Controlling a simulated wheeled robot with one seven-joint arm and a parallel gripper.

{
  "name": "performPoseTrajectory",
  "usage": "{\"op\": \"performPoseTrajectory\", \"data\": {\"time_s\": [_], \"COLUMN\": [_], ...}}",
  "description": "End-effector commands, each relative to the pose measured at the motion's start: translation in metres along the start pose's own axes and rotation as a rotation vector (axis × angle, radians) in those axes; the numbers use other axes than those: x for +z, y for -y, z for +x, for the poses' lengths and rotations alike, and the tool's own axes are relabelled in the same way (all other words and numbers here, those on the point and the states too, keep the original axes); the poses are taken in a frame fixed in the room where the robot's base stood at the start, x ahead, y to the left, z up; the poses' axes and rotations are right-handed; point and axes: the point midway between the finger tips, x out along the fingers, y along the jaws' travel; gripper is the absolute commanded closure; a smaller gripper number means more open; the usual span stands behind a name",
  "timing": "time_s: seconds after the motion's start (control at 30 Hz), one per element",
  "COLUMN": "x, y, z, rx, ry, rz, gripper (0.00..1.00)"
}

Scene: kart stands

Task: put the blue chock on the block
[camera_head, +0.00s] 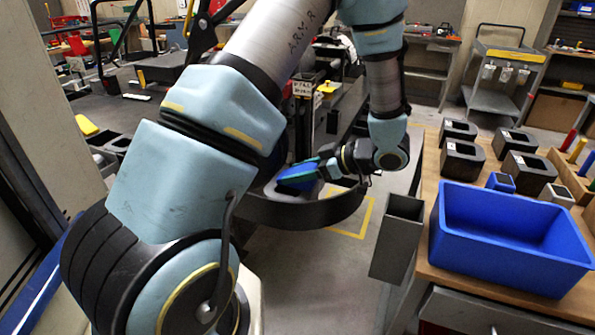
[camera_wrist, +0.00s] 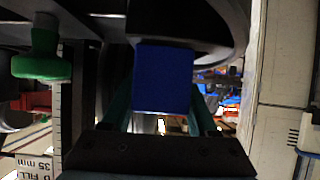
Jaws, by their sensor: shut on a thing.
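The blue chock (camera_head: 297,176) is held in my gripper (camera_head: 318,168), out over the dark curved bumper of a kart. In the wrist view the chock (camera_wrist: 164,78) sits between my two teal fingers (camera_wrist: 163,108), which are shut on it. Dark kart parts lie just beyond it there. I cannot tell whether the chock touches anything under it. I cannot make out for certain which thing is the block; part of the area by the chock is hidden by my arm.
The curved bumper (camera_head: 310,212) is close under my gripper. A workbench at the right holds a blue bin (camera_head: 510,235), several dark blocks (camera_head: 462,158) and a small blue piece (camera_head: 500,182). A grey open box (camera_head: 398,240) hangs at its near edge. A green knob (camera_wrist: 42,62) shows at left.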

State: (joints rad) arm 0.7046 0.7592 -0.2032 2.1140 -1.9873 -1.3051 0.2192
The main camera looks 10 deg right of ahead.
Motion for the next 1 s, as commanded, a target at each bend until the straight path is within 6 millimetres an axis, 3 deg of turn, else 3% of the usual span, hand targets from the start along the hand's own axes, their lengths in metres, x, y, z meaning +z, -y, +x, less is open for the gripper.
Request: {"op": "performPoseTrajectory", "data": {"time_s": [0.27, 0.3, 0.53, 0.87, 1.0], "x": [0.003, 0.003, 0.002, -0.001, 0.001], "y": [0.0, 0.0, 0.0, 0.0, -0.001], "z": [0.002, 0.001, 0.001, -0.001, -0.02], "rx": [0.0, 0.0, 0.0, 0.001, 0.005], "ry": [-0.001, 0.0, 0.0, 0.0, 0.001], "rz": [0.0, -0.001, 0.0, 0.0, -0.002], "gripper": [1.0, 0.36, 0.1, 0.1, 0.1]}}
